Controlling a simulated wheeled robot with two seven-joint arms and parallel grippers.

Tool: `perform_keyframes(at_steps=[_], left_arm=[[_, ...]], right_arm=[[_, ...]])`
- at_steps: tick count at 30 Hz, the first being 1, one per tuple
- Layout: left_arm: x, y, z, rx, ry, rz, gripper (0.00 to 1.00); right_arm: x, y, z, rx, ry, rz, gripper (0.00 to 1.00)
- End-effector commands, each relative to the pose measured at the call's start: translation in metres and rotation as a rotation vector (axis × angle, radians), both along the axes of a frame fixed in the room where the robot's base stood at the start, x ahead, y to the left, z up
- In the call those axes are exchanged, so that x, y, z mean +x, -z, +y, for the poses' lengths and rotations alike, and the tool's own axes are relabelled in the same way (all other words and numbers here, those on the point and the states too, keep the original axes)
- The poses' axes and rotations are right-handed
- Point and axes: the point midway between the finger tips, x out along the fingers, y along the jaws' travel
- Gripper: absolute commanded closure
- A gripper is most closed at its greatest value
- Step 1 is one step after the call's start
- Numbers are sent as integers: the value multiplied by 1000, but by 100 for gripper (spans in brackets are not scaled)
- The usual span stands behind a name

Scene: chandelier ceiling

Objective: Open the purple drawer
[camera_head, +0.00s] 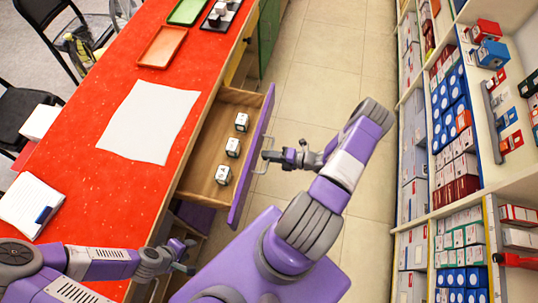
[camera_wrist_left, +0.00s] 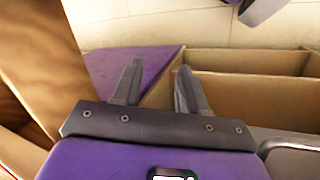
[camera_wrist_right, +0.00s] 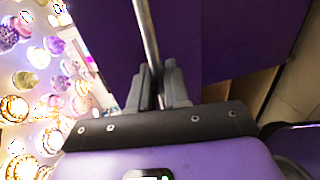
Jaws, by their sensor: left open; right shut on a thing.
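The purple drawer (camera_head: 246,165) is pulled out from the red table's side, its wooden inside showing. Several white cubes (camera_head: 232,147) lie in it in a row. My right gripper (camera_head: 286,157) is at the drawer's outer face, shut on its metal handle (camera_head: 262,171). In the right wrist view the handle bar (camera_wrist_right: 147,30) runs between the closed fingers (camera_wrist_right: 159,88), in front of the purple face. My left gripper (camera_head: 188,256) is low beside the table, nearer me than the drawer. In the left wrist view its fingers (camera_wrist_left: 157,88) are apart and empty.
The red table (camera_head: 100,205) holds a white sheet (camera_head: 150,120), trays (camera_head: 162,47) and a notepad (camera_head: 30,203). Stocked shelves (camera_head: 455,150) line the right side. Tiled floor (camera_head: 325,60) is free between them. Wooden compartments (camera_wrist_left: 250,95) lie near my left gripper.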

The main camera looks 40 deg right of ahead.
Motion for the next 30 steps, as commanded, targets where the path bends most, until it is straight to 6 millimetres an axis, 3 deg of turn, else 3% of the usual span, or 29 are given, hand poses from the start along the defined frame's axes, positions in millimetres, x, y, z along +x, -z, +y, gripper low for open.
perform_keyframes(at_steps=[4, 5, 7, 17, 30], left_arm=[[0, 0, 0, 0, 0, 0, 57], [0, 0, 0, 0, 0, 0, 57], [0, 0, 0, 0, 0, 0, 57], [0, 0, 0, 0, 0, 0, 57], [0, -4, 0, 0, 0, 0, 57]], right_arm=[[0, -1, 0, -1, 0, -2, 100], [0, -1, 0, -1, 0, -2, 79], [0, -1, 0, -1, 1, -2, 68], [-3, -1, -2, -1, 2, -1, 68], [-55, -14, -36, -4, 2, -1, 68]])
